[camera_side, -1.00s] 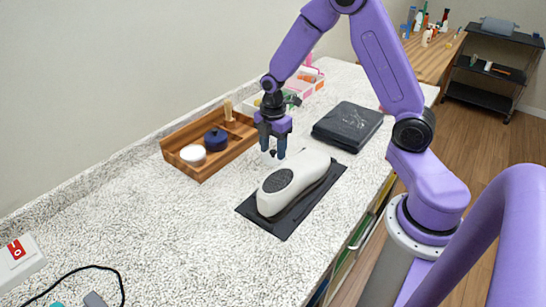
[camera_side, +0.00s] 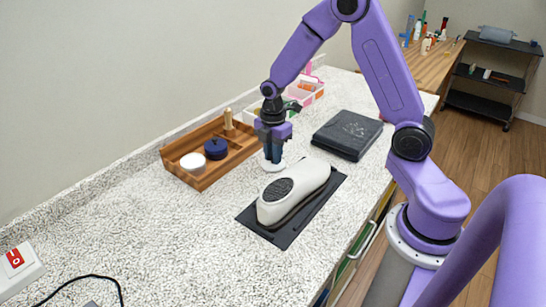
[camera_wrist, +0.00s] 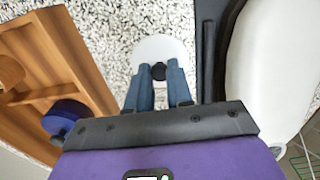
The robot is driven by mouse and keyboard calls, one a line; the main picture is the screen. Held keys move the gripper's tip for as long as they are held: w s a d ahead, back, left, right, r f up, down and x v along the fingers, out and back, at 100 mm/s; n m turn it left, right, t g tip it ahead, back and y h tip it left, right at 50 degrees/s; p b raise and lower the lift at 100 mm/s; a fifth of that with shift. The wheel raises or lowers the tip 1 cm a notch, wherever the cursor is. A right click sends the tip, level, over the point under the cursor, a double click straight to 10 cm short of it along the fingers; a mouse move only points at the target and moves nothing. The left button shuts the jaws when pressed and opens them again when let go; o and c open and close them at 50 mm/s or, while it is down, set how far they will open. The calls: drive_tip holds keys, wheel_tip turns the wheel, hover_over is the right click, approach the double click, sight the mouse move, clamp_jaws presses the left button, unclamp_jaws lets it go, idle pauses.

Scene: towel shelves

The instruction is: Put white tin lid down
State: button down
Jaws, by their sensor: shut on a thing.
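The white tin lid (camera_side: 272,166) is a flat white disc with a small dark knob. In the side view it lies low at the countertop, beside the wooden tray; I cannot tell if it touches the counter. In the wrist view the lid (camera_wrist: 160,46) shows just beyond the fingertips, its knob between them. My gripper (camera_side: 273,158) points down over the lid, its blue fingers close together and shut on the knob. The fingers (camera_wrist: 159,76) hide part of the lid in the wrist view.
The wooden tray (camera_side: 236,155) holds a round white tin (camera_side: 193,161) and a navy lidded pot (camera_side: 216,149). A white device (camera_side: 293,191) on a black mat (camera_side: 262,229) lies close in front. The counter at left is mostly clear.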

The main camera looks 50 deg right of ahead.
wheel_tip(320, 180, up, 2)
drive_tip(key=shift+r, duration=0.25)
drive_tip(key=s+a+r, duration=0.2)
drive_tip(key=s+r, duration=0.8)
drive_tip(key=s, duration=0.4)
drive_tip(key=w+d, duration=0.3)
drive_tip(key=w, duration=1.1)
drive_tip(key=w+f, duration=0.2)
drive_tip(key=w, duration=0.2)
drive_tip(key=w+d+f, duration=0.1)
drive_tip(key=w+f, duration=0.2)
drive_tip(key=w, duration=0.1)
drive_tip(key=w+d+f, duration=0.1)
drive_tip(key=w+f, duration=0.2)
drive_tip(key=w, duration=0.1)
drive_tip(key=shift+w+d, duration=0.1)
drive_tip(key=shift+d, duration=0.1)
drive_tip(key=shift+w+d+f, duration=0.1)
drive_tip(key=shift+w+f, duration=0.55)
drive_tip(key=shift+f, duration=1.55)
drive_tip(key=shift+f, duration=0.1)
